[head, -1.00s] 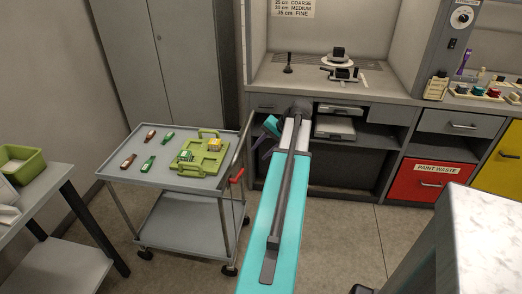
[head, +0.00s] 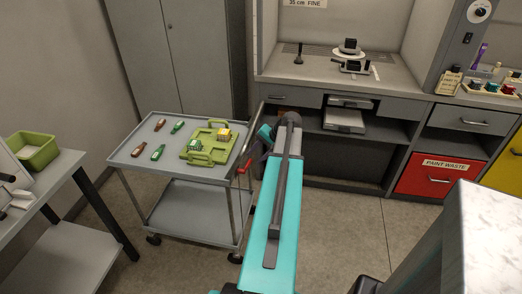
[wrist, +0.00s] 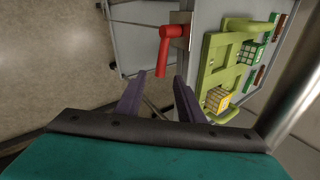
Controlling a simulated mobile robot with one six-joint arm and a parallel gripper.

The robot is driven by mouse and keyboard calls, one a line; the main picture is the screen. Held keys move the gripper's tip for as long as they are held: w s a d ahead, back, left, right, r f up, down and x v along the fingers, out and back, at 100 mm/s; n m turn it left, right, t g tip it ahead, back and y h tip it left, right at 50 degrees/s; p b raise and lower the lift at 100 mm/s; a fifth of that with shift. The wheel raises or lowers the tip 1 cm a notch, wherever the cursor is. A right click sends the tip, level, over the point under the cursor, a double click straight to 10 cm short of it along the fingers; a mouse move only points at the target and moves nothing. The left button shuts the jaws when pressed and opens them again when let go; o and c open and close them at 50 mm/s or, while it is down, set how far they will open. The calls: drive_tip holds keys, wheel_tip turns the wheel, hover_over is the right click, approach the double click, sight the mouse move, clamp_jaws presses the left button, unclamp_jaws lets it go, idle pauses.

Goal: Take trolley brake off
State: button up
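The grey two-shelf trolley (head: 150,168) stands left of centre in the head view. Its red brake lever (head: 244,167) sticks out at the trolley's right edge. In the wrist view the red lever (wrist: 165,50) hangs from a grey mount at the trolley's edge, beyond the fingertips. My gripper (wrist: 159,77) is open and empty, its two purple-grey fingers apart and pointing toward the lever, not visibly touching it. In the head view my gripper is largely hidden by my arm, close to the trolley's right edge.
A green tray (head: 206,154) with small cubes and several bottles (head: 158,151) lie on the trolley top. A table with a green bin (head: 36,150) stands at left, a fume-hood bench (head: 340,75) behind. Floor (head: 345,230) is clear right of the trolley.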

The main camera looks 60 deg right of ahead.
drive_tip(key=shift+x, duration=1.45)
clamp_jaws()
